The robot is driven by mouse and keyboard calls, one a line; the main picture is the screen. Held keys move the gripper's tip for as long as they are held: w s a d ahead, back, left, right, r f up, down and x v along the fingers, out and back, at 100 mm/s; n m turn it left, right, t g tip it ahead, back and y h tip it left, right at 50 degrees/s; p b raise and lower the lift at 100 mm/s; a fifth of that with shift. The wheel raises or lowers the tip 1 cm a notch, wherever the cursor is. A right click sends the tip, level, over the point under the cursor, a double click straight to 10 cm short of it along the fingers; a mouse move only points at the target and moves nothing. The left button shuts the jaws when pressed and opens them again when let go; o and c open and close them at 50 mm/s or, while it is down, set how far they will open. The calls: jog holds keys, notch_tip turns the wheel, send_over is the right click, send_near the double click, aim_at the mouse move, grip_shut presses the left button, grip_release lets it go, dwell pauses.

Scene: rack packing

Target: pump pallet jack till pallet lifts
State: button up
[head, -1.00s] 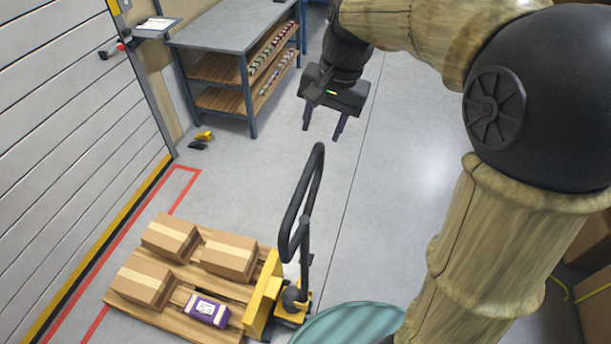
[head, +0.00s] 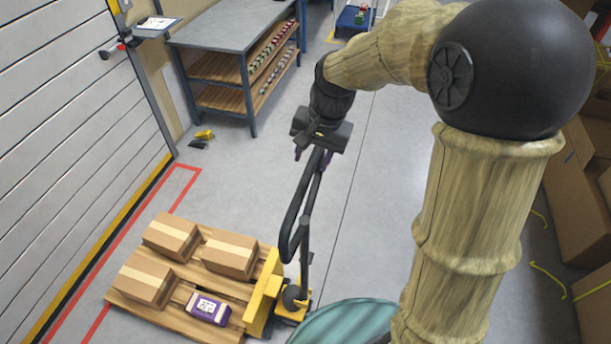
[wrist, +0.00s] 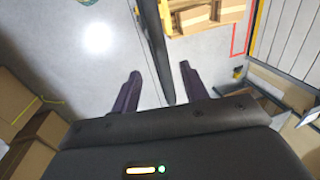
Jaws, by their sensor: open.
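A yellow pallet jack (head: 264,291) stands at the right end of a wooden pallet (head: 170,318) loaded with cardboard boxes and a purple box. Its black loop handle (head: 290,222) rises toward my gripper. My gripper (head: 312,158) is above the top of the handle in the head view, and its fingers are mostly hidden there. In the wrist view, my gripper (wrist: 160,88) is open, with one purple finger on each side of the dark handle (wrist: 157,55). The handle's end lies between the fingers and I see no grip on it. The jack and pallet (wrist: 205,12) show at the top.
A workbench (head: 235,35) with shelves of small items stands at the back. A shutter wall (head: 60,130) is on the left, with red floor lines beside it. Cardboard boxes (head: 575,200) stand at the right. The floor around the handle is clear.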

aim_at(305, 181)
jog(key=f, duration=0.2)
jog(key=a+f+p, duration=0.1)
jog(key=f, duration=0.5)
jog(key=shift+w+a+f, duration=0.25)
jog(key=shift+w+a, duration=0.1)
jog(key=shift+a, duration=0.05)
jog(key=shift+s, duration=0.1)
jog(key=shift+d, duration=0.1)
grip_shut()
